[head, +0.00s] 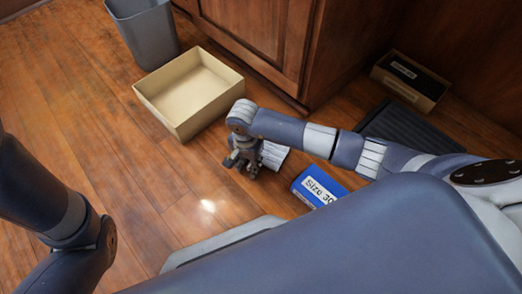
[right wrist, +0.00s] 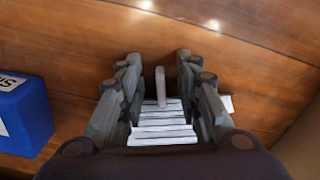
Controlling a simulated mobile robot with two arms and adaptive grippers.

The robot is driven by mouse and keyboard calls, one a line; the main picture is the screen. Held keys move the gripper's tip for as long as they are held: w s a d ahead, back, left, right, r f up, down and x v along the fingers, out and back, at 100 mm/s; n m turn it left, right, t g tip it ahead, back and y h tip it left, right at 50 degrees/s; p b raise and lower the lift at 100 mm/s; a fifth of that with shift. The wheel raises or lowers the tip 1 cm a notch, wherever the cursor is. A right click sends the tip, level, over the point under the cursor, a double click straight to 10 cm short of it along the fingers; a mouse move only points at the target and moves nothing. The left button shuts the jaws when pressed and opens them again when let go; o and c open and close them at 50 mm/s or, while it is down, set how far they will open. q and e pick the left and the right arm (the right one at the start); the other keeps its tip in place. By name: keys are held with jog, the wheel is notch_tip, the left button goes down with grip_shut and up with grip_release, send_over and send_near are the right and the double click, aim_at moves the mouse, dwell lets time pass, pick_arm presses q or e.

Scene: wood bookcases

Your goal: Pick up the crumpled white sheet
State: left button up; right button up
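A white, ridged object, seemingly the crumpled sheet (head: 274,155), lies on the wood floor in the head view, partly hidden by my right arm and gripper. In the right wrist view the white ridged surface (right wrist: 163,128) shows between the fingers, with a small white edge past the right finger. My right gripper (head: 243,163) points down close beside it; in the right wrist view its fingers (right wrist: 157,75) are spread apart. A short pale bar stands between them at the far end of the white surface. I cannot tell whether the fingers touch it. My left gripper is out of view.
An open beige box (head: 163,112) stands beyond the gripper, with a grey bin (head: 143,32) behind it. A blue "Size 30" box (head: 313,187) lies right of the sheet. A brown box (head: 407,80) and dark tray (head: 421,127) sit by the cabinet (head: 265,38). Floor at left is clear.

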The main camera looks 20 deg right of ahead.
grip_shut()
jog(key=shift+r, duration=0.1)
